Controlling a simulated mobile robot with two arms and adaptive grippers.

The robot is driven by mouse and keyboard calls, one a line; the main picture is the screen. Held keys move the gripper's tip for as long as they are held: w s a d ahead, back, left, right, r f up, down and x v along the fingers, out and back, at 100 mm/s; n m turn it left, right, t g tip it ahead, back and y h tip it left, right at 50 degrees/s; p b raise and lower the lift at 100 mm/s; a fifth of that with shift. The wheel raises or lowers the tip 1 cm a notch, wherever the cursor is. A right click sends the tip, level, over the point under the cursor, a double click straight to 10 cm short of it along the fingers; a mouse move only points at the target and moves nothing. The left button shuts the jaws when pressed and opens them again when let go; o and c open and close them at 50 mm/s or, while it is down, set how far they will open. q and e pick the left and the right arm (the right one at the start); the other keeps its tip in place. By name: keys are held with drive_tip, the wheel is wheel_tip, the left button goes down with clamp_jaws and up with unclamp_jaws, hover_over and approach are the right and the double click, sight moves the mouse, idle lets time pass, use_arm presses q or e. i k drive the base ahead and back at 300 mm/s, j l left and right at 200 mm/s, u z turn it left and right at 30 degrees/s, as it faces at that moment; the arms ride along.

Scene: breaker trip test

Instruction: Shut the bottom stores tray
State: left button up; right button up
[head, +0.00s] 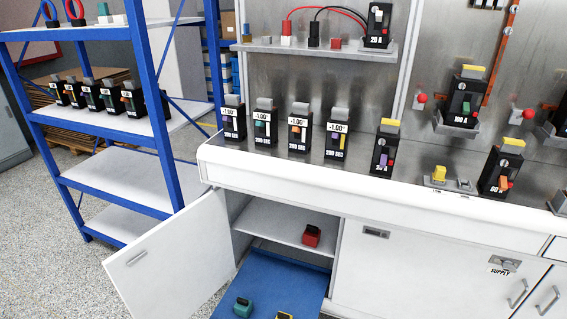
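The bottom stores tray (270,280) is a blue tray low in the open cabinet under the bench. It extends forward out of the cabinet, and its front end is cut off by the bottom of the picture. A teal block-like item (243,307) and a yellow and black item (284,316) lie on it. The white cabinet door (165,255) stands swung open to the left of the tray. Neither of my grippers is in view.
A red item (312,236) sits on the white inner shelf (275,228) above the tray. Several breakers stand on the white bench (300,180). A blue-framed rack (150,100) stands left, with speckled floor (50,240) clear before it.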

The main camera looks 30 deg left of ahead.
sight(274, 282)
drive_tip(key=u, duration=1.3)
